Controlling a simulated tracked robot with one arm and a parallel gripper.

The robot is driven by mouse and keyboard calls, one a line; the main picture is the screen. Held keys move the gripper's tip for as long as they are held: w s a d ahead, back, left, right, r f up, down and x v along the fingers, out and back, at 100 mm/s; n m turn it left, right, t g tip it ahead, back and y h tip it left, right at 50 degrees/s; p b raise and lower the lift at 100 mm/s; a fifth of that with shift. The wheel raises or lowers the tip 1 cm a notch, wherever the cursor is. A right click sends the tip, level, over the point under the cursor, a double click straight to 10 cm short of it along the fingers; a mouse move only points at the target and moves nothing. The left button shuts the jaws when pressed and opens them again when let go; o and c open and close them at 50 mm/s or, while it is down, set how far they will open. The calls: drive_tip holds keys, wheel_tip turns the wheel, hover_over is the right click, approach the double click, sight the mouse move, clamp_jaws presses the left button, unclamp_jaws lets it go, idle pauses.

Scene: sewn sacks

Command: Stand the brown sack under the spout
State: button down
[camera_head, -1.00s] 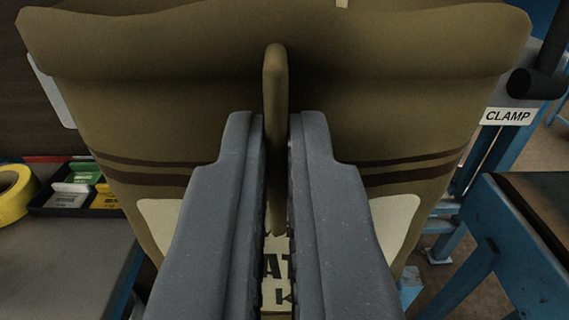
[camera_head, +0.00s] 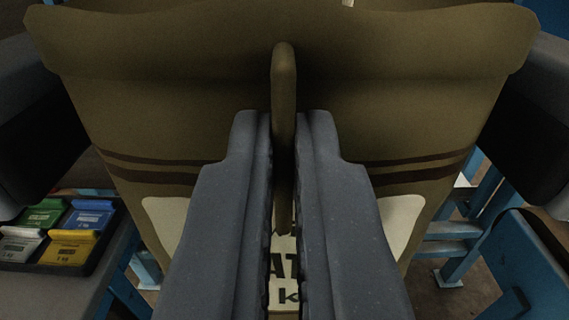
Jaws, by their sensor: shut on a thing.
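The brown sack (camera_head: 180,110) fills the middle of the view, its wide wavy top edge at the top of the picture. It has dark stripes and a pale printed label, partly hidden behind the fingers. My gripper (camera_head: 284,122) is shut on an upright fold of the sack's cloth, at the middle of its near face. The sack hangs roughly straight in front of me. The spout is not visible, and the sack's bottom is hidden.
Dark grey bulky parts stand close on the left (camera_head: 30,120) and right (camera_head: 535,120) of the sack. A blue frame (camera_head: 455,245) and blue stand (camera_head: 520,260) are at lower right.

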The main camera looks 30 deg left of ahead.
wheel_tip(320, 180, down, 3)
drive_tip(key=shift+f+b, duration=0.2)
drive_tip(key=shift+b, duration=0.15)
drive_tip(key=c, duration=1.6)
unclamp_jaws()
drive_tip(key=shift+s, duration=0.1)
drive_tip(key=b, duration=0.4)
approach(282, 235)
drive_tip(key=v, duration=0.2)
drive_tip(key=shift+s+d+f+b, duration=0.1)
drive_tip(key=shift+s+d+b, duration=0.2)
drive_tip(key=shift+s+b, duration=0.4)
